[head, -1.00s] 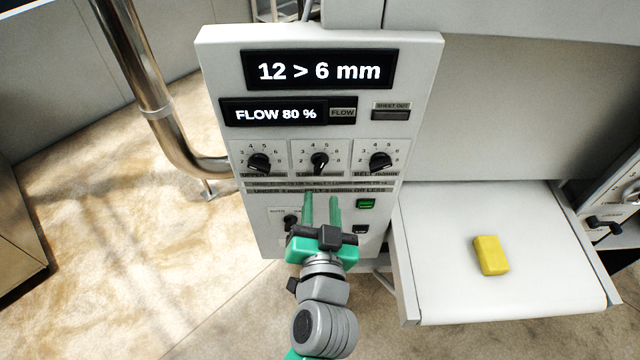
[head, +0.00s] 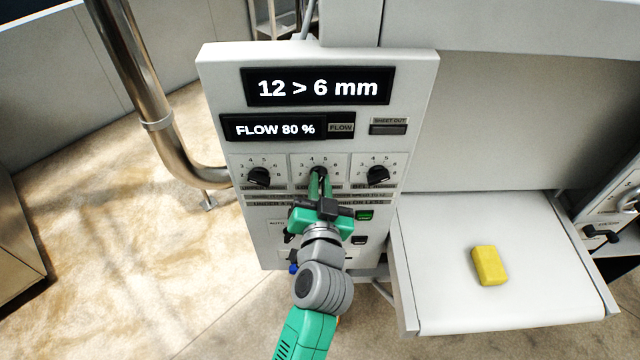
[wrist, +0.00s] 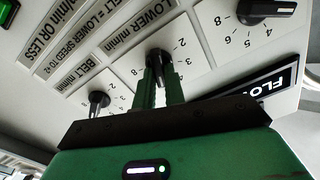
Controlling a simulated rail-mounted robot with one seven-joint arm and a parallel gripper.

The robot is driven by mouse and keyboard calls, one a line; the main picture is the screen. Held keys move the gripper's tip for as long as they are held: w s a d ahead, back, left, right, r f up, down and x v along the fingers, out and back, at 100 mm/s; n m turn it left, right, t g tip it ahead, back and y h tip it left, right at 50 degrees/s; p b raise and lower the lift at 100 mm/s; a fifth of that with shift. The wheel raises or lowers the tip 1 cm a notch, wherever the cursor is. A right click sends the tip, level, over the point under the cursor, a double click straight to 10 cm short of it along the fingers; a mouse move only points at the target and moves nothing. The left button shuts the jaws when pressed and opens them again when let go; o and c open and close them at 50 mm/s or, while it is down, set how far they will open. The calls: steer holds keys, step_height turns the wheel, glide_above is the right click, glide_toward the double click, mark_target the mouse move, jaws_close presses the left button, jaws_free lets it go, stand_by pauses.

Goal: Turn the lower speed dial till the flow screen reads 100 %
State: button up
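The lower speed dial (head: 318,174) is the middle of three black dials on the light grey panel. In the wrist view the same dial (wrist: 158,57) is beside the "LOWER m/min" label. My gripper (head: 319,182) reaches up from below, its green fingers on either side of the dial's knob. They look shut on it; the fingers partly cover the knob, so its exact pointer setting is hard to read. The flow screen (head: 272,129) reads "FLOW 80 %". In the wrist view my fingertips (wrist: 160,72) meet the knob, and the flow screen is cut off at the right.
A left dial (head: 259,176) and the belt dial (head: 378,174) flank the lower dial closely. Above, a display (head: 318,87) reads "12 > 6 mm". A green switch (head: 364,215) is below right. A yellow block (head: 489,265) lies on the white belt (head: 540,290).

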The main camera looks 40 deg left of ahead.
steer(key=shift+m, duration=0.3)
jaws_close()
steer(key=m+p, duration=0.1)
steer(key=m, duration=0.2)
steer(key=shift+m+p, duration=0.3)
steer(key=shift+w+m+p, duration=0.1)
steer(key=shift+m+p, duration=0.5)
steer(key=shift+m, duration=1.1)
steer(key=shift+f, duration=0.1)
steer(key=shift+d, duration=0.1)
steer(key=o, duration=0.7)
jaws_free()
steer(key=b+v, duration=0.1)
steer(key=v, duration=0.6)
steer(key=shift+s+d, duration=0.3)
steer(key=shift+s, duration=0.05)
